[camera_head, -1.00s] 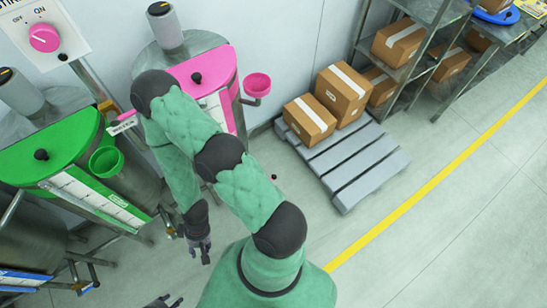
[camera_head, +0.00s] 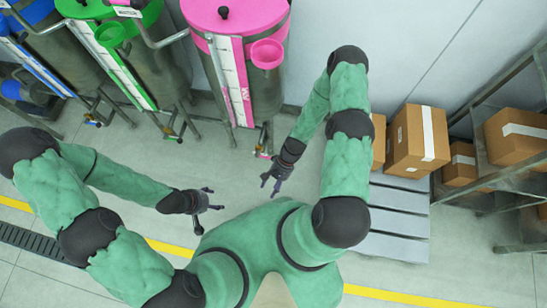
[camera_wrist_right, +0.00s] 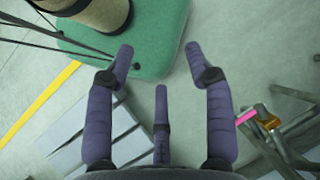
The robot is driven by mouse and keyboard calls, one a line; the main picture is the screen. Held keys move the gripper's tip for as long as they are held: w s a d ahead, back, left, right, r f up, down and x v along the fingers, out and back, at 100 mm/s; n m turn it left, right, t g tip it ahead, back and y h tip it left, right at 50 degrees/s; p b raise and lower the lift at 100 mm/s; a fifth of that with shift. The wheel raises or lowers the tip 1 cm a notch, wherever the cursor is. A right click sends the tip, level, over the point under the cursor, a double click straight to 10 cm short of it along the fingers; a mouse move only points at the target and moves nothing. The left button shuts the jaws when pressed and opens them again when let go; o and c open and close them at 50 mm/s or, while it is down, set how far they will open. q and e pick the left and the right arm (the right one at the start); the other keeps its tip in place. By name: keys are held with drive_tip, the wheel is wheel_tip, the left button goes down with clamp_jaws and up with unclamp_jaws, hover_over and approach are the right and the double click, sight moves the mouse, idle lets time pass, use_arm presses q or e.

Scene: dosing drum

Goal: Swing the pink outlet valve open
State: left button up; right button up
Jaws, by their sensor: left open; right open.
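The pink drum (camera_head: 243,75) stands against the wall. Its pink outlet valve (camera_head: 263,151) is low at the drum's front, small and with its handle angle unclear. In the right wrist view the pink handle (camera_wrist_right: 247,116) and brass valve body (camera_wrist_right: 268,120) show at the right edge, outside the fingers. My right gripper (camera_head: 271,184) is open and empty, just below and right of the valve in the head view, apart from it. Its spread fingers (camera_wrist_right: 160,65) hold nothing. My left gripper (camera_head: 213,199) is open and empty, farther left and nearer my body.
A green drum (camera_head: 140,55) and a blue drum (camera_head: 35,60) stand to the left, with valves and legs below. A grey pallet (camera_head: 400,222) with cardboard boxes (camera_head: 418,140) is at right, beside a shelf (camera_head: 490,190). Floor before the pink drum is clear.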

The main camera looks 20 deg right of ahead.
drive_tip(key=w+d+f+m+t+y+b, duration=0.2)
drive_tip(key=w+f+m+t+y+b, duration=0.1)
drive_tip(key=f+m, duration=0.3)
drive_tip(key=w+d+f+m+t+y+b, duration=0.2)
drive_tip(key=f+m+t+y+b, duration=0.15)
drive_tip(key=f, duration=0.45)
drive_tip(key=w+d+f+m+t+h+b, duration=0.1)
drive_tip(key=w+d+f+m+t+b, duration=0.1)
drive_tip(key=d+f+m+t, duration=0.25)
drive_tip(key=w+d+f+m+t+b, duration=0.1)
drive_tip(key=w+d+m+t+b, duration=0.15)
drive_tip(key=d+t, duration=0.45)
use_arm(q)
wheel_tip(320, 180, down, 14)
drive_tip(key=b, duration=0.1)
use_arm(e)
drive_tip(key=shift+g, duration=0.7)
drive_tip(key=x, duration=1)
drive_tip(key=shift+w+d+f, duration=0.15)
drive_tip(key=shift+w+d, duration=0.05)
use_arm(q)
drive_tip(key=shift+s+d, duration=0.1)
use_arm(e)
clamp_jaws()
